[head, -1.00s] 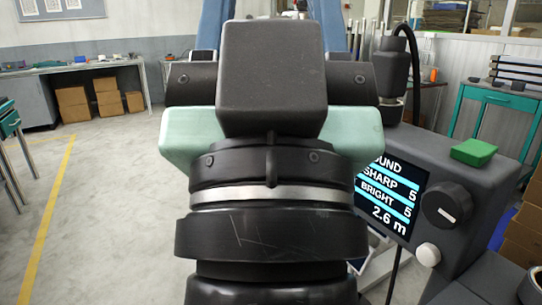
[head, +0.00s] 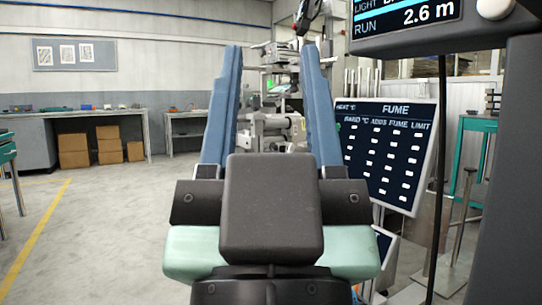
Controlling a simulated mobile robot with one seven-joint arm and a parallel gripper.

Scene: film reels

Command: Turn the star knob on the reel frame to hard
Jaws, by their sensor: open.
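My gripper (head: 271,60) reaches forward in the middle of the head view. Its two long blue fingers stand wide apart with nothing between them. I cannot make out the star knob in this view. A grey machine with roller-like parts (head: 272,128) shows in the distance between the fingers. It is too small and partly hidden to tell whether it is the reel frame. My wrist covers the lower middle of the picture.
A dark unit with a lit screen (head: 405,16) and a white knob (head: 494,8) is close at upper right, with a hanging black cable (head: 437,170). A FUME chart (head: 390,152) stands at right. Cardboard boxes (head: 72,150) sit under a bench at left.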

